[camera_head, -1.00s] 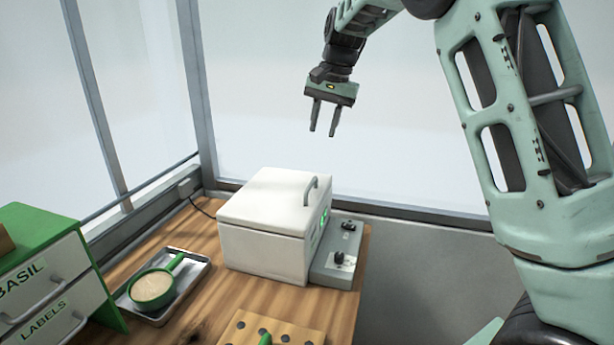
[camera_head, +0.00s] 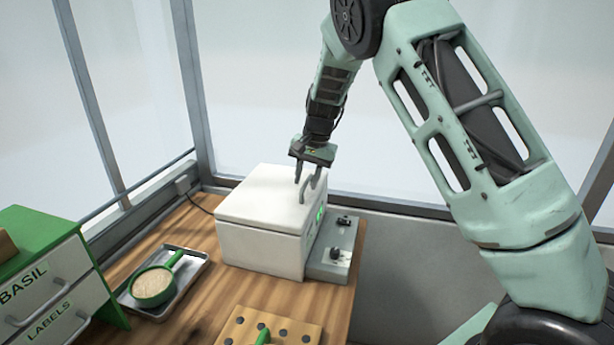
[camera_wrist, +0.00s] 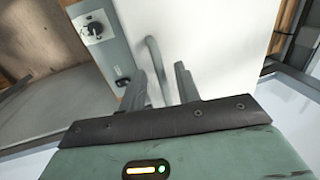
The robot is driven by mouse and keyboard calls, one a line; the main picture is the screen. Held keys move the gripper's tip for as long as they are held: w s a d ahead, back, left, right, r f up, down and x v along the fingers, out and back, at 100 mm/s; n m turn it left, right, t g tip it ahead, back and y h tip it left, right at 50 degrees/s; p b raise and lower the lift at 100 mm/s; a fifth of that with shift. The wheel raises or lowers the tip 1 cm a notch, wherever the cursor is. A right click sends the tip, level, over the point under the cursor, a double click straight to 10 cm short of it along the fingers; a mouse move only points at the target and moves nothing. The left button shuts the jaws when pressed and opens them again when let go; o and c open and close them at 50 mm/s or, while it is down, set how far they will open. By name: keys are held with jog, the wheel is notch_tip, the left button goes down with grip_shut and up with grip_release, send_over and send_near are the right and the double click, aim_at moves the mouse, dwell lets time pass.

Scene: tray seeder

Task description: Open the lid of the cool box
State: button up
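The white cool box (camera_head: 262,247) stands on the wooden table with its lid (camera_head: 262,196) shut. A grey curved handle (camera_head: 305,188) rises from the lid near its right edge; it also shows in the wrist view (camera_wrist: 155,62). My gripper (camera_head: 306,188) is above the lid at the handle, fingers pointing down. In the wrist view my gripper (camera_wrist: 161,78) has its two fingers apart, with the handle just beyond and between them. I cannot tell whether the fingers touch the handle.
A grey control panel (camera_head: 340,240) with knobs adjoins the box's right side. A metal tray (camera_head: 192,280) with a green scoop (camera_head: 150,302) lies left. A holed wooden block (camera_head: 235,330) is in front, a green-topped drawer unit (camera_head: 35,225) far left. Window frames stand behind.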

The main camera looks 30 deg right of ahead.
grip_shut()
jog(key=shift+r, duration=0.1)
